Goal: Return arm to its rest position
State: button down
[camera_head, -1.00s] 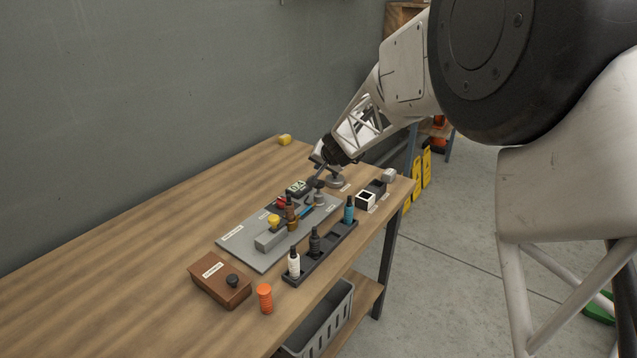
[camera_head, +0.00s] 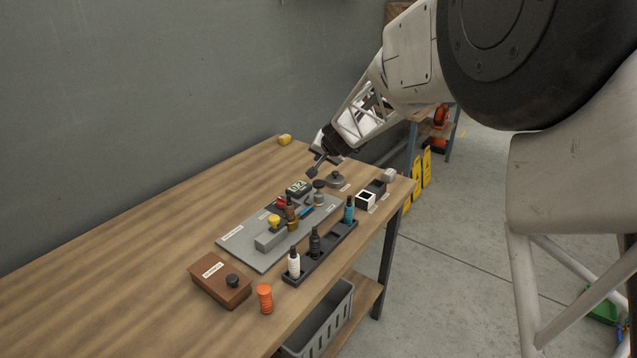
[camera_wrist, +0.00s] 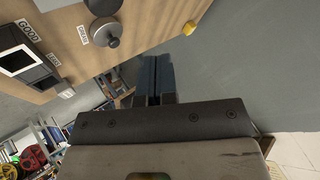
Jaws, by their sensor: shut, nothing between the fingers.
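My gripper (camera_head: 313,172) is shut and empty in the head view. It hangs above the far right part of the workbench (camera_head: 140,240), over the area behind the grey board, touching nothing that I can see. In the wrist view its two dark fingers (camera_wrist: 156,80) lie side by side, pointing toward the bench edge and the wall. My arm reaches in from the upper right of the head view.
A grey board (camera_head: 240,240) holds several small parts. A black rack (camera_head: 292,276) with bottles, a wooden box (camera_head: 207,284), an orange cylinder (camera_head: 265,298) and a yellow object (camera_head: 284,140) stand on the bench. A grey wall (camera_head: 130,90) rises behind. The bench's left side is clear.

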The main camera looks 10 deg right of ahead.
jog(key=s+r+n+g, duration=0.15)
jog(key=s+r, duration=0.35)
jog(key=s, duration=0.6)
jog(key=s+r+n+g, duration=0.15)
jog(key=s+r, duration=0.25)
jog(key=s, duration=0.8)
jog(key=s+d+f+g+h, duration=0.1)
jog(key=s+d, duration=0.1)
jog(key=s, duration=1.2)
jog(key=s+d+n+g+h, duration=0.1)
jog(key=s+d+g+h, duration=0.1)
jog(key=s, duration=1.3)
jog(key=shift+d+f+n, duration=0.2)
jog(key=shift+f+n, duration=0.1)
jog(key=shift+f, duration=0.1)
